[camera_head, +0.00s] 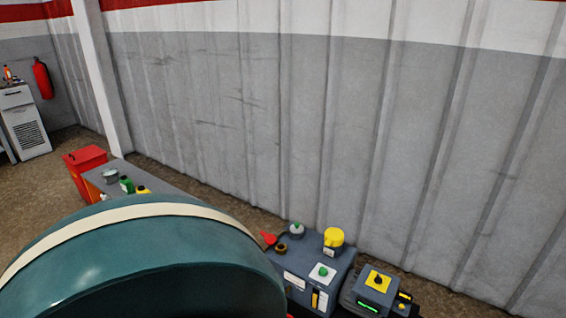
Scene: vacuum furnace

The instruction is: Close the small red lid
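A small red lid (268,238) shows just past the edge of a large teal rounded body. It appears tilted up, beside a small dark round fitting (281,248) on top of a grey-blue control box (312,262). Part of the lid's surroundings is hidden by the teal body. Neither of my grippers is in view.
The teal rounded body (150,265) with a cream band fills the lower left. The box also carries a yellow cap (333,238) and a green button (323,271). A yellow-topped unit (378,281) stands right of it. A grey corrugated wall (300,120) is behind.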

